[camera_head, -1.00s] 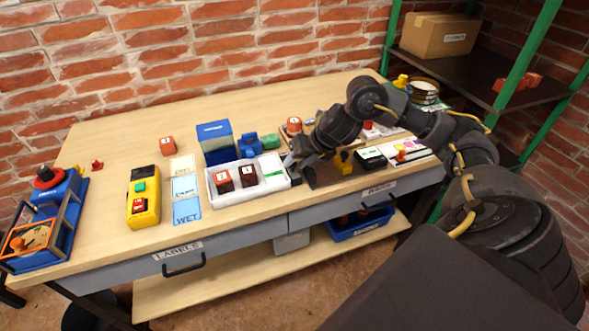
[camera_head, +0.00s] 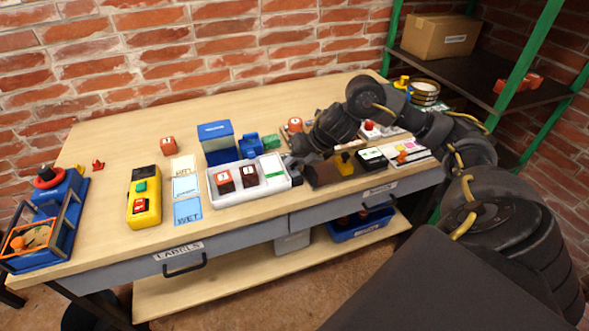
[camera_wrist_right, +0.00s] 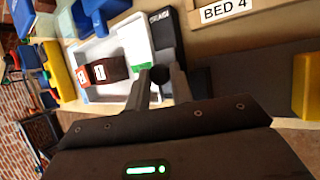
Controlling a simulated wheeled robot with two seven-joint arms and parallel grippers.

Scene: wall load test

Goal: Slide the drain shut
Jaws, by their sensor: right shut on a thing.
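A white tray (camera_head: 222,192) with a dark strip labelled DRAIN (camera_wrist_right: 165,35) along one side sits on the bench. A small dark round knob (camera_wrist_right: 160,73) stands at the strip's end in the right wrist view. My right gripper (camera_wrist_right: 161,82) has its two fingers closed on this knob, one on each side. In the head view my right gripper (camera_head: 294,166) is at the tray's right end, and my own wrist partly hides the contact. A green patch (camera_head: 273,171) shows on the tray beside the strip. My left gripper is out of view.
The bench's back left is clear.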

